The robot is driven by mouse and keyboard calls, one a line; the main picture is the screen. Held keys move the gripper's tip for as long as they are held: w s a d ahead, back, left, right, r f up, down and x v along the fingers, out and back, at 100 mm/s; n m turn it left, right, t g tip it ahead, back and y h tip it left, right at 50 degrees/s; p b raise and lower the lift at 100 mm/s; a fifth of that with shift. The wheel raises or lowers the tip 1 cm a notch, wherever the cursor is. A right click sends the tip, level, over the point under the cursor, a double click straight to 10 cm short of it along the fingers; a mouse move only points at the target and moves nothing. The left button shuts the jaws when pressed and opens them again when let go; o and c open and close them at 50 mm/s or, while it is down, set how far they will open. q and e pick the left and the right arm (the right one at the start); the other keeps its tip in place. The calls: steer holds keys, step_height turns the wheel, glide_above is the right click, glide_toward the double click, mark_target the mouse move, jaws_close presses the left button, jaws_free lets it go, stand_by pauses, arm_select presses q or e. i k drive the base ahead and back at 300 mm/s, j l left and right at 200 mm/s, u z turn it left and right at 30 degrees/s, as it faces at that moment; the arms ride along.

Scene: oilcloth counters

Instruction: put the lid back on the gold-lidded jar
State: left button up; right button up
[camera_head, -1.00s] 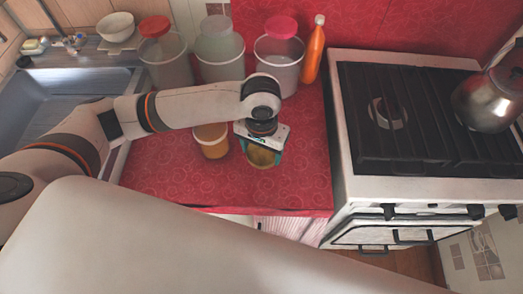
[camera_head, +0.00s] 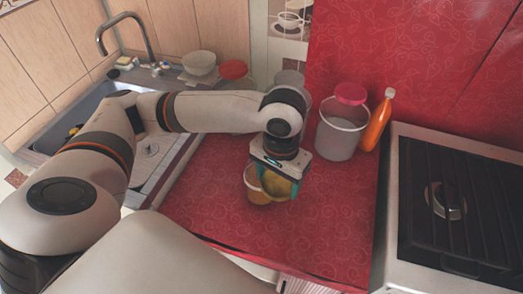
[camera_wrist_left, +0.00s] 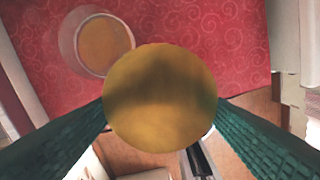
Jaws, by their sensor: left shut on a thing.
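My left gripper (camera_head: 272,178) is shut on a round gold lid (camera_head: 280,184), held between its teal fingers. The lid also fills the middle of the left wrist view (camera_wrist_left: 160,98), with a finger at each side. An open-looking jar with orange-brown contents (camera_head: 254,192) stands on the red counter, partly hidden behind the gripper and lid in the head view. My right gripper is not in view.
A pail with a pink lid (camera_head: 341,135) and an orange bottle (camera_head: 378,122) stand at the back of the red counter (camera_head: 325,225). The stove (camera_head: 455,205) is at the right and the sink (camera_head: 75,115) at the left. The counter right of the gripper is clear.

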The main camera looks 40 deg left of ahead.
mark_target(254, 194)
steer(key=j, duration=0.55)
steer(key=k+j+z, duration=0.15)
steer(key=j, duration=0.95)
steer(key=z, duration=0.05)
